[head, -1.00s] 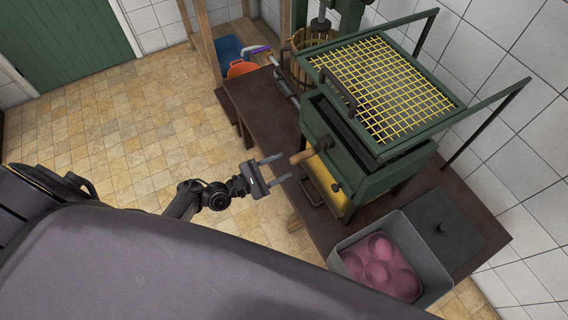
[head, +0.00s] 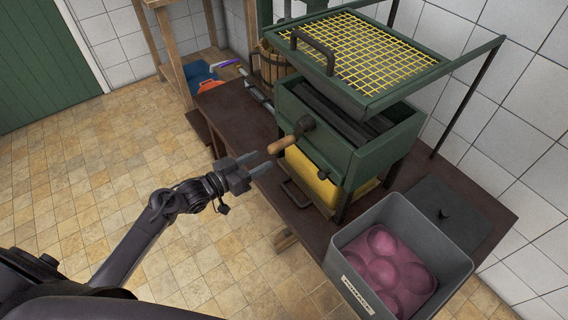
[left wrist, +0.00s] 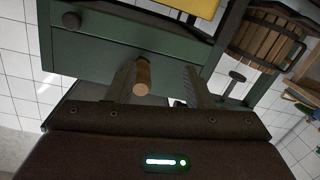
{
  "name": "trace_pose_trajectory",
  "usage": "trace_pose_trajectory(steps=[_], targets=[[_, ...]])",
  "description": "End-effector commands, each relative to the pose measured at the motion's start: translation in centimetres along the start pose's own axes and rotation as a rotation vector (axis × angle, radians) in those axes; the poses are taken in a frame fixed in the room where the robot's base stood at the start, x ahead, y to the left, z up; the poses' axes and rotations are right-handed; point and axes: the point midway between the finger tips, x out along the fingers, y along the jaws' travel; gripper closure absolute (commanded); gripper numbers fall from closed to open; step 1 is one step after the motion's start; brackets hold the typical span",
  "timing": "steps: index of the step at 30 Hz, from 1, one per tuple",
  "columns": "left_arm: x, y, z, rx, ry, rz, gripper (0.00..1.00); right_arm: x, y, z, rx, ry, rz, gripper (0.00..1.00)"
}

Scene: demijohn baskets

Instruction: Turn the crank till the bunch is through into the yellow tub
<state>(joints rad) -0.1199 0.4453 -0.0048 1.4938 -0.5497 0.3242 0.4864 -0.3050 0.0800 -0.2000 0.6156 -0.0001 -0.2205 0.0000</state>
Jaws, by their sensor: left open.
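The green crusher box (head: 345,135) stands on the dark bench, with a crank on its front. My left gripper (head: 262,163) is open just left of and slightly below the handle tip. In the left wrist view the handle (left wrist: 142,76) shows between the spread fingers (left wrist: 157,85), nearer the left one; contact cannot be told. The yellow tub (head: 312,178) sits under the box and also shows in the left wrist view (left wrist: 190,7). No bunch is visible.
A yellow grid in a green frame (head: 375,55) stands above the box. A grey bin (head: 400,265) holding pink round things stands at the bench's front right, beside a dark lid (head: 440,214). A slatted basket (head: 270,65) is behind. Tiled floor lies open at left.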

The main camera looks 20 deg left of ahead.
Motion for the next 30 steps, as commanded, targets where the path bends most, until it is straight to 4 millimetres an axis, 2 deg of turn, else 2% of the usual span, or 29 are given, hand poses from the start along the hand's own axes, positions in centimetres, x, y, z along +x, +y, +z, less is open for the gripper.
trace_pose_trajectory(steps=[1,3,6,9,21,30], targets=[[0.2,0.2,0.2,0.069,0.009,0.006,0.53,1.1,0.0,-0.1,0.000,0.002,0.000,0.64],[0.5,0.9,-1.6,0.103,0.045,0.043,0.53,1.6,0.0,-0.1,0.000,0.004,0.001,0.64],[0.8,1.6,-3.1,0.103,0.069,0.075,0.53,1.6,0.0,-0.2,0.000,0.005,0.001,0.64],[1.6,1.8,-3.6,0.101,0.075,0.082,0.53,1.4,0.1,-0.5,0.000,0.009,0.001,0.64],[7.5,2.3,-3.9,0.097,0.074,0.080,0.53,1.2,0.1,-1.0,0.000,0.016,0.002,0.64],[8.4,2.3,-3.9,0.098,0.071,0.079,0.53,1.2,0.1,-0.7,0.000,0.012,0.002,0.64]])
